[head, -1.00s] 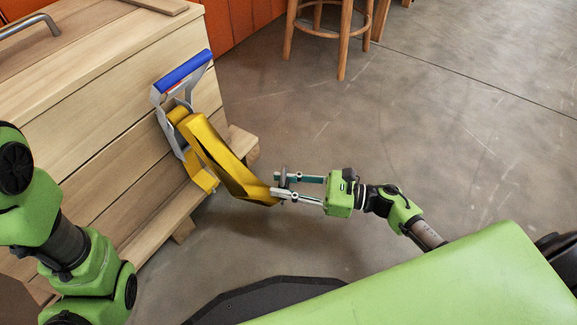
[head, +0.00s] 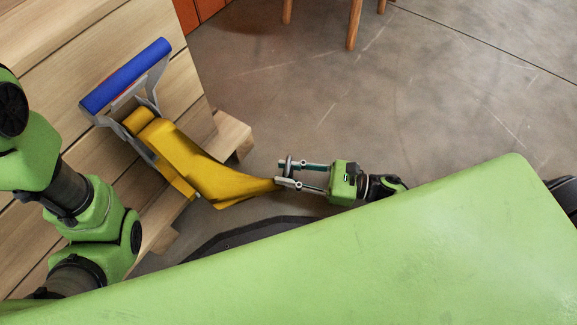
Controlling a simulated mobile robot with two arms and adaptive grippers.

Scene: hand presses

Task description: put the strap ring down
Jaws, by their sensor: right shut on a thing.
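The strap ring is at the end of a yellow strap (head: 195,165), mostly hidden between the fingers of my right gripper (head: 284,174). That gripper is shut on it, to the right of the wooden crate. The strap runs left from the gripper to a grey metal ratchet with a blue handle (head: 127,75), which sits against the crate's slatted side. The strap sags a little near the gripper. My left arm shows at the left edge, but its gripper is out of view.
The wooden crate (head: 60,85) fills the upper left, with a beam end (head: 232,135) sticking out at its base. Wooden stool legs (head: 354,25) stand at the top. Open grey floor lies to the right.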

